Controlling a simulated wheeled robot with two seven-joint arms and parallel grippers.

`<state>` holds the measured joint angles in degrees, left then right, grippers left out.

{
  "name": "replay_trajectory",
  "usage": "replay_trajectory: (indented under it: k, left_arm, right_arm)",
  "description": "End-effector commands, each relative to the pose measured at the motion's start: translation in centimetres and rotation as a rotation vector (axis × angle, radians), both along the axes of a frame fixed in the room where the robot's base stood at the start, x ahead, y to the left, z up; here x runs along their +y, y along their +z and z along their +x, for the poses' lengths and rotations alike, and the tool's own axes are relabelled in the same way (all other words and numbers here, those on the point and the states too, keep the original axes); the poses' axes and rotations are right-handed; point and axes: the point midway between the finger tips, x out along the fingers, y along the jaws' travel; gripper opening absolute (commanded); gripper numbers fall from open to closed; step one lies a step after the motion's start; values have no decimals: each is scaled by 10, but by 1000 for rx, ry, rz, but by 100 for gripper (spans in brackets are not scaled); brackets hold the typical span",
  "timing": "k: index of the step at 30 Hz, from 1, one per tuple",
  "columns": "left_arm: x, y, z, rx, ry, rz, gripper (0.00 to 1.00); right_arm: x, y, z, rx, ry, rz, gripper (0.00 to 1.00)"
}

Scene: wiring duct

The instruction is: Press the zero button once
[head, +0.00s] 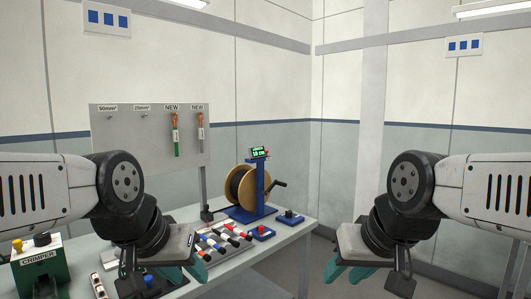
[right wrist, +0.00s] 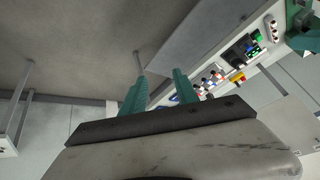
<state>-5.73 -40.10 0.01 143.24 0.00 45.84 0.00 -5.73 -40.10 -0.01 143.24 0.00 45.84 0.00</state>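A length counter with a lit green display (head: 259,152) stands on a blue post beside the cable reel (head: 240,188); a small red button (head: 267,153) shows at its right edge. Two blue boxes with buttons also sit on the bench: one with a red button (head: 262,231) and one with a dark button (head: 289,216). No zero label is readable on any of them. My left gripper (head: 186,273) is open and empty over the bench's front. My right gripper (head: 347,272) is open and empty, right of the bench; its parted fingers show in the right wrist view (right wrist: 157,92).
A crank (head: 276,185) sticks out right of the reel. The floor right of the bench is clear.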

Motion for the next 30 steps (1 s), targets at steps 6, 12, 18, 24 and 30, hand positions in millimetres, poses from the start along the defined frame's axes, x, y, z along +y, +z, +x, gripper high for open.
replay_trajectory:
  k: [6,12,18,24,30]
  left_arm:
    - [0,0,0,0,0,0,36]
    - [0,0,0,0,0,0,36]
    - [0,0,0,0,0,0,36]
    - [0,0,0,0,0,0,36]
    - [0,0,0,0,0,0,36]
  right_arm:
    - [0,0,0,0,0,0,36]
    - [0,0,0,0,0,0,0]
    - [0,0,0,0,0,0,0]
    - [0,0,0,0,0,0,0]
    - [0,0,0,0,0,0,0]
